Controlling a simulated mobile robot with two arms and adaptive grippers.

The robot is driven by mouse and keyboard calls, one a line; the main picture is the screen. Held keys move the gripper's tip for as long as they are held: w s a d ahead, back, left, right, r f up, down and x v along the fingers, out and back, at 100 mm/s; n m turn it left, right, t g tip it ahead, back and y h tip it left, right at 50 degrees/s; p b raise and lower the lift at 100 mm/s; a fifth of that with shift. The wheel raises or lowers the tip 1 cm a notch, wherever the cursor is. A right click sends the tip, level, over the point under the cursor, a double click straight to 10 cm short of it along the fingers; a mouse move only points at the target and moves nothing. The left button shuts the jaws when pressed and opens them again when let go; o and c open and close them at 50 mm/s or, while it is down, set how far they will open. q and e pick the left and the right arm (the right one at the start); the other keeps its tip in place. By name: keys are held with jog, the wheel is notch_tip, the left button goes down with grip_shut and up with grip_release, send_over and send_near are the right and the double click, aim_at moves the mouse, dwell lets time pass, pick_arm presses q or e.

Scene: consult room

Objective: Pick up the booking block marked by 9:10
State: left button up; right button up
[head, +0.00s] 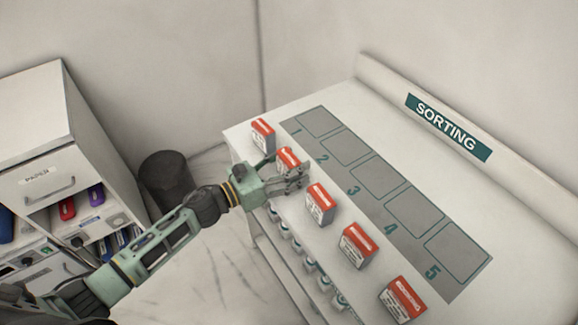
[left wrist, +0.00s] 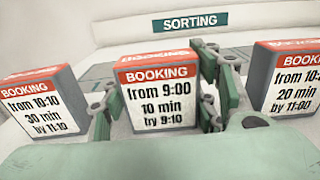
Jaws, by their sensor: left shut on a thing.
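The booking block marked by 9:10 (left wrist: 158,95) is white with a red top band and reads "from 9:00, 10 min". It is upright between the green fingers of my left gripper (head: 291,176), which is shut on it. In the head view this block (head: 286,157) is second from the back in the row, partly hidden by the gripper. I cannot tell whether it touches the counter. The block marked by 11:10 (left wrist: 42,103) is to its left, and the block marked by 11:00 (left wrist: 288,85) to its right. My right gripper is not in view.
More red-and-white blocks (head: 357,246) stand along the counter's near side. A grey strip with numbered empty squares 1 to 5 (head: 380,180) lies behind them, below the SORTING sign (head: 448,127). A dark bin (head: 166,182) and a drawer cabinet (head: 50,170) are at left.

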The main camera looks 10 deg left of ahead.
pick_arm(q)
jog(key=shift+c, duration=1.4)
jog(key=shift+r, duration=0.1)
